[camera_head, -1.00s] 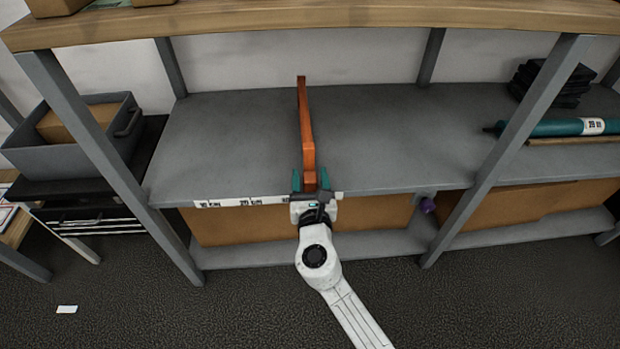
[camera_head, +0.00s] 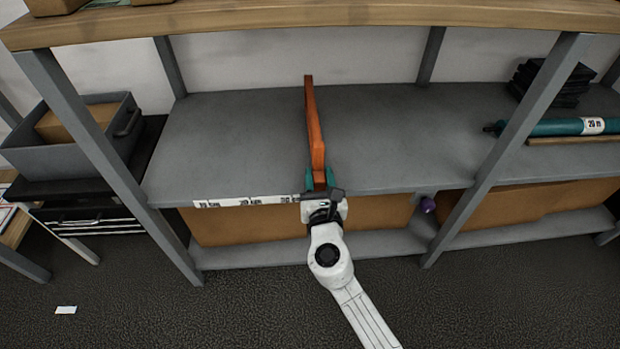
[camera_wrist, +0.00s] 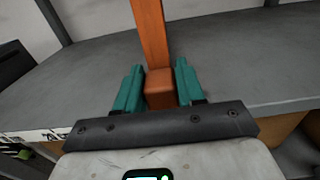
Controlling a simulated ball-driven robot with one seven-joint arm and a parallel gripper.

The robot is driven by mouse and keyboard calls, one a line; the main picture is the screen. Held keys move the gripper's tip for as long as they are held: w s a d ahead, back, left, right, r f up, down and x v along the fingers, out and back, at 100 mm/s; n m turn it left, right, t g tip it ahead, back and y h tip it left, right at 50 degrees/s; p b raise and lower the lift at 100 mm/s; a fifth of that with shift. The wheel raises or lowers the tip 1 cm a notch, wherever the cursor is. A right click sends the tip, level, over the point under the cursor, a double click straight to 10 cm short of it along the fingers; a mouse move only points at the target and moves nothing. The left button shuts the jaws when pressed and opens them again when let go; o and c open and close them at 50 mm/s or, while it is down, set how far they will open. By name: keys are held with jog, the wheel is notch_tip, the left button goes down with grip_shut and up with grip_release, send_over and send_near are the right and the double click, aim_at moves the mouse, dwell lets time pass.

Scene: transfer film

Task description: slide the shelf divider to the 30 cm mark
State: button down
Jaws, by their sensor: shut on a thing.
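The orange shelf divider (camera_head: 315,125) stands upright on the grey shelf (camera_head: 230,140), running from back to front. My gripper (camera_head: 319,178) has its teal fingers shut on the divider's front end at the shelf edge. In the wrist view my gripper (camera_wrist: 158,82) has one finger on each side of the divider (camera_wrist: 151,35). A white scale strip (camera_head: 235,201) on the front edge carries marks for 10, 20 and, partly covered by my gripper, 30. The divider's front end appears a little right of the visible 30 print; exact alignment is hidden.
Grey uprights (camera_head: 108,155) (camera_head: 510,140) stand at both ends of this shelf section. The shelf surface is bare on both sides of the divider. A wooden top shelf (camera_head: 330,18) hangs above. A teal tube (camera_head: 555,128) lies to the right, and a grey bin (camera_head: 55,155) stands left.

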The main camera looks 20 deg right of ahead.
jog(key=d, duration=0.2)
jog(key=s+d, duration=0.1)
jog(key=d, duration=0.2)
jog(key=s+d+b, duration=0.1)
jog(key=d, duration=0.1)
jog(key=shift+s+d, duration=0.25)
jog(key=shift+d, duration=0.05)
jog(key=c, duration=0.8)
grip_release()
jog(key=shift+o, duration=0.2)
jog(key=p+v, duration=0.1)
jog(key=v, duration=0.9)
jog(key=shift+s+a, duration=0.15)
jog(key=shift+s, duration=0.25)
